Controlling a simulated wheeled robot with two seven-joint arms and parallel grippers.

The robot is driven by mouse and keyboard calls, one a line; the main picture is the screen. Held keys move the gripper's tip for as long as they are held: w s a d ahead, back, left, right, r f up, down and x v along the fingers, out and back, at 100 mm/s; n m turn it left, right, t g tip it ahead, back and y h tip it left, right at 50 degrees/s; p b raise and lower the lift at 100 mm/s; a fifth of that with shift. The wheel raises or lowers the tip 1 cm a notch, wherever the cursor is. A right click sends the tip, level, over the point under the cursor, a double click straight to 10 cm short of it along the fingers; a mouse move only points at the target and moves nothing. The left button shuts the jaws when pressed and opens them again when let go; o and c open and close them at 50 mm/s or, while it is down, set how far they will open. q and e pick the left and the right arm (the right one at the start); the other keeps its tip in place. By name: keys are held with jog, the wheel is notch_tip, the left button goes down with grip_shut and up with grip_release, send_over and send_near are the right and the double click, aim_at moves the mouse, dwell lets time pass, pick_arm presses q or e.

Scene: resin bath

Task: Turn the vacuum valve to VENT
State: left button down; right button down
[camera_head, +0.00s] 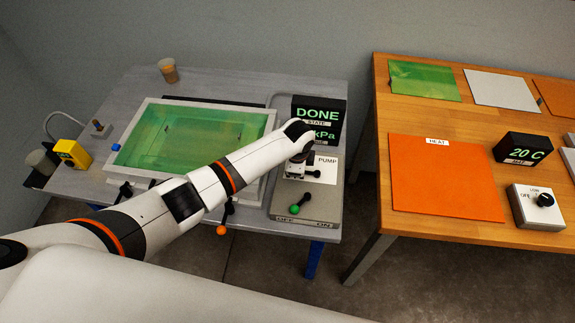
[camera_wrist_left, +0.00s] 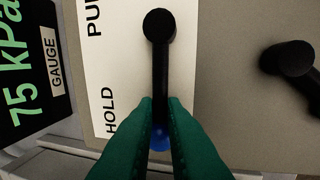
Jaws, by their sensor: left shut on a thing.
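The vacuum valve's black lever (camera_wrist_left: 160,65) shows in the left wrist view, with its round pivot at the top and a blue knob (camera_wrist_left: 160,139) at its lower end. My left gripper (camera_wrist_left: 160,108) has its green fingers shut on the lever near the knob. The lever's knob end lies beside the word HOLD on the white label plate (camera_wrist_left: 121,60); part of PUMP shows near the pivot. No VENT mark is visible. In the head view my left gripper (camera_head: 296,174) is over the panel, and hand and wrist hide the valve.
A second lever with a green knob (camera_head: 294,209) stands on the panel near OFF/ON. Behind is a black display (camera_head: 320,116) reading DONE; the wrist view's gauge (camera_wrist_left: 35,65) reads 75 kPa. The green resin bath (camera_head: 190,136) lies left, under my arm. A wooden table (camera_head: 385,85) stands right.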

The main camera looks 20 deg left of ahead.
pick_arm(q)
jog(key=shift+w+a+r, duration=0.15)
jog(key=shift+a, duration=0.35)
jog(key=c, duration=1.6)
grip_release()
jog(key=shift+o, duration=0.6)
jog(key=shift+s+a, duration=0.1)
jog(key=shift+s, duration=0.2)
jog(key=shift+d+r, duration=0.25)
notch_tip(320, 180, up, 11)
jog(key=s+b, duration=0.1)
jog(key=s, duration=0.1)
jog(key=shift+s+a+r, duration=0.15)
